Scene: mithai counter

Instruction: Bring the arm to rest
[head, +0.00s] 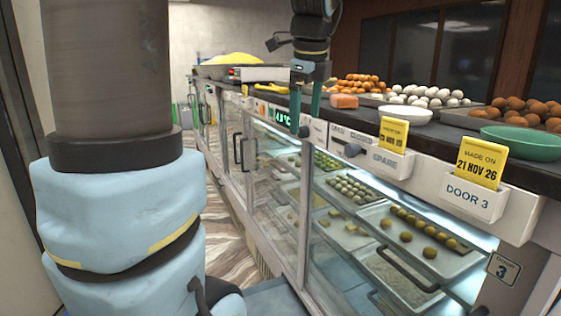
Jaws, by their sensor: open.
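My gripper (305,118) hangs fingers-down in front of the counter's front edge, near a green-lit temperature display. Its two teal fingers are apart and I see nothing between them. Whether the fingertips touch the counter front, I cannot tell. The dark wrist above it (311,45) runs out of the top of the view. A large part of my arm, grey with a pale blue cover (120,215), fills the left side of the view.
A glass display counter (300,185) holds trays of sweets, with door handles along its front. On its top stand a white bowl (405,113), a green dish (525,143), trays of sweets and a scale (255,74). Yellow date cards (482,164) stand in front holders. Patterned floor (228,235) shows left of the counter.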

